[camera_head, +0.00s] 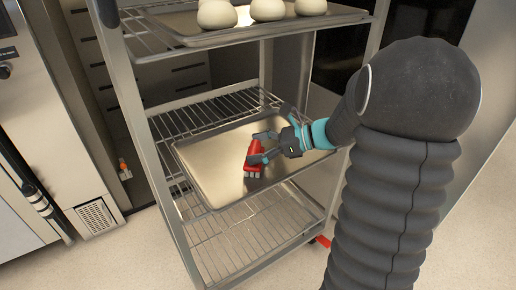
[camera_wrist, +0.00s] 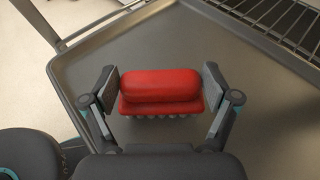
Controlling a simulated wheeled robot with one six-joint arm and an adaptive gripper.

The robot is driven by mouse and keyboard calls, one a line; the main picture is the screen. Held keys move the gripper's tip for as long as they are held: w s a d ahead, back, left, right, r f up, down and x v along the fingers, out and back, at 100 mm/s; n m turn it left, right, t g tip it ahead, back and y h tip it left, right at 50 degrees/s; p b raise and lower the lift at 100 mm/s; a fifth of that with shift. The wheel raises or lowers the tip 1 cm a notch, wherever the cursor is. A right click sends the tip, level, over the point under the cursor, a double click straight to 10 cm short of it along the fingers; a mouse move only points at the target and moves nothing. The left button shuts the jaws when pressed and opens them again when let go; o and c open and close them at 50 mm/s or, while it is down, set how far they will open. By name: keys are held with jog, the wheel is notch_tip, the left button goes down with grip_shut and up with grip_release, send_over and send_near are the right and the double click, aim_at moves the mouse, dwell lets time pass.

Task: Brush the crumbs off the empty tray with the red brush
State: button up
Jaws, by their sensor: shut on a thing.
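The red brush (camera_head: 254,158) is held in my gripper (camera_head: 262,150) over the tray on the middle level of the rack. In the wrist view my gripper (camera_wrist: 160,97) has one finger at each end of the red brush (camera_wrist: 160,88), shut on it, with pale bristles showing below its body. The empty tray (camera_head: 205,165) is a bare metal sheet with a raised rim; it also fills much of the wrist view (camera_wrist: 90,65). The brush is at or just above the tray; I cannot tell whether the bristles touch. I cannot make out crumbs on the tray.
An upper tray (camera_head: 190,36) with dough balls (camera_head: 268,10) sits above the empty tray. The rack post (camera_head: 150,150) stands left of the tray, and a lower wire shelf (camera_head: 245,240) lies beneath. An oven (camera_head: 40,110) stands at the left.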

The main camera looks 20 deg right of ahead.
jog(key=shift+w+d, duration=0.3)
jog(key=shift+d, duration=0.55)
jog(key=shift+w+d, duration=0.25)
jog(key=shift+d, duration=0.65)
jog(key=shift+w+d, duration=0.3)
jog(key=shift+d, duration=0.55)
jog(key=shift+s+a+f, duration=0.15)
jog(key=shift+s+a, duration=0.1)
jog(key=shift+a, duration=0.45)
jog(key=shift+s+a+f, duration=0.15)
jog(key=shift+s+a, duration=0.1)
jog(key=shift+a, duration=0.45)
jog(key=shift+s+a, duration=0.25)
jog(key=shift+a, duration=0.4)
jog(key=shift+s+a, duration=0.2)
jog(key=shift+a, duration=0.4)
jog(key=shift+w+d+r, duration=0.1)
jog(key=shift+w+r, duration=0.05)
jog(key=shift+r, duration=3.05)
